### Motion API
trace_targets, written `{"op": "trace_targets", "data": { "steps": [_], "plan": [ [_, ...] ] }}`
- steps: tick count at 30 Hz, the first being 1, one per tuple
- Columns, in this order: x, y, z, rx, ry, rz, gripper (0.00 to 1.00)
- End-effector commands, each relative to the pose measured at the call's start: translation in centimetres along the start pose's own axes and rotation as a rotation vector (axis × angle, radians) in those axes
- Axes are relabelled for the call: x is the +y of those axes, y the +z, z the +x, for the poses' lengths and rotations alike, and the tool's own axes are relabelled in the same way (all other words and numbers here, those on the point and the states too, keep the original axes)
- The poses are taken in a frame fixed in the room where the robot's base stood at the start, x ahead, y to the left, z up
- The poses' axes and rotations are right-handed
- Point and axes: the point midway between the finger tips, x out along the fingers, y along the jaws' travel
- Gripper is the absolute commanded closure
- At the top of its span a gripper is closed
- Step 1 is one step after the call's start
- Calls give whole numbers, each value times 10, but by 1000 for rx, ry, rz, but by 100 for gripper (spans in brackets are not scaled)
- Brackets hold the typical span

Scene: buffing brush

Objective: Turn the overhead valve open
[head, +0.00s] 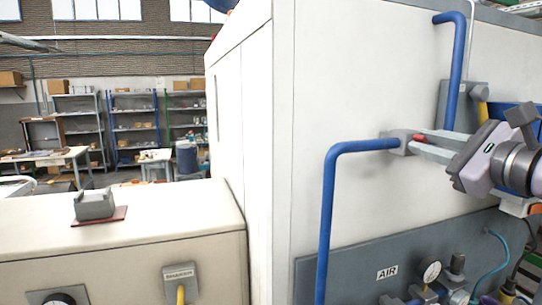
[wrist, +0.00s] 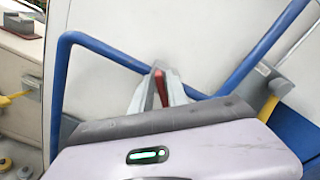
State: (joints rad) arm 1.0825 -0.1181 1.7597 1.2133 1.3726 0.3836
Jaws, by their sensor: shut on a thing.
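The overhead valve has a grey body (head: 398,142) on the white cabinet wall, between two blue pipes. A small red lever (head: 420,138) sticks out on its right side. My gripper (head: 416,146) reaches in from the right, its grey fingers at the lever. In the wrist view the red lever (wrist: 160,88) stands between the two fingers, and my gripper (wrist: 156,80) is shut on it. The fingers hide part of the lever and the valve body. I cannot tell how far the valve is turned.
One blue pipe (head: 328,220) drops left of the valve; another (head: 457,75) rises on the right near a grey box (head: 455,102). Below is a grey panel marked AIR (head: 387,273) with a gauge (head: 431,272). A grey cradle (head: 95,205) sits on the low cream cabinet at left.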

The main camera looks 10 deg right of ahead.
Motion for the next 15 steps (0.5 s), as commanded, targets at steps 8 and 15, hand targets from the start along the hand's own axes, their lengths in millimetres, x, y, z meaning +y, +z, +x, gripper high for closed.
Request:
{"op": "trace_targets", "data": {
  "steps": [8,15],
  "plan": [
    [9,-6,0,1,1,-261,100],
    [11,-7,0,1,1,-482,100]
  ]
}}
